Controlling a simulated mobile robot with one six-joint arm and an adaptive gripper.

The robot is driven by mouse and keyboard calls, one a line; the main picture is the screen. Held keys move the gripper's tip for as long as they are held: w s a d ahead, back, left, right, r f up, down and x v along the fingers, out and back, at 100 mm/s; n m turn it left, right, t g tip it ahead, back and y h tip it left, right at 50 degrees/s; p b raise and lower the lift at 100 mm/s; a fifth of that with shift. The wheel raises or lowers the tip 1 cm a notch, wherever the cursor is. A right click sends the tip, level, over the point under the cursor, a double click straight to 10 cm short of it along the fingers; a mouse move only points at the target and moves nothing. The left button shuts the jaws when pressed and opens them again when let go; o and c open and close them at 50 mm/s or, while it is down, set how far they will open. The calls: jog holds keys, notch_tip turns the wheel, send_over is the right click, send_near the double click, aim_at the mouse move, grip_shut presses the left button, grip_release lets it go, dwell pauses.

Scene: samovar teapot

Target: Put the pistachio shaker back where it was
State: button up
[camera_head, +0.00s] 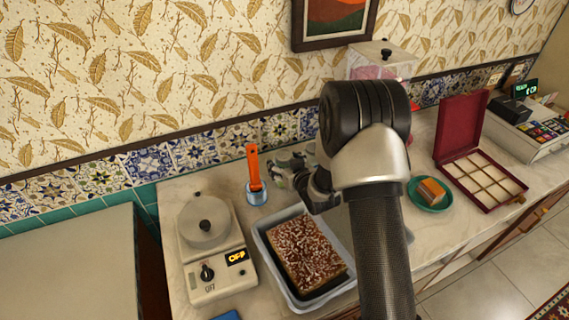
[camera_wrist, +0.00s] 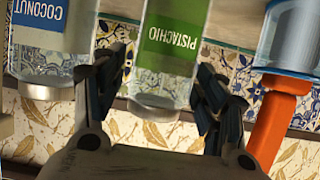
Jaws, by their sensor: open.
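The pistachio shaker (camera_wrist: 172,45) has a green label and a clear glass body; it appears upside down in the wrist view. My gripper (camera_wrist: 163,78) is open, with one dark finger on each side of this shaker. I cannot tell whether either finger touches the glass. In the head view my gripper (camera_head: 287,168) is low over the counter near the tiled wall, behind the tray. There my arm and gripper hide most of the shaker area.
A coconut shaker (camera_wrist: 42,35) stands close beside the pistachio one. A tray (camera_head: 262,236) with a nut-topped cake (camera_head: 305,252) lies in front. A white appliance (camera_head: 217,275) stands left; a maroon box (camera_head: 462,130) is right.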

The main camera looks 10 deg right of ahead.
jog(key=shift+r, duration=0.25)
jog(key=s+d+r+m+g+h+p, duration=0.1)
jog(key=s+d+r+g+h+p, duration=0.25)
jog(key=s+r, duration=1.5)
jog(key=s+a+r+g, duration=0.1)
jog(key=s+r+g, duration=0.1)
jog(key=s, duration=0.9)
jog(key=s+a+r+m+g+b, duration=0.1)
jog(key=s+a+r+g, duration=0.1)
jog(key=s, duration=1)
jog(key=shift+s+a+r+g+y, duration=0.25)
jog(key=shift+r+g+y, duration=0.25)
jog(key=shift+r, duration=0.25)
jog(key=shift+d, duration=0.15)
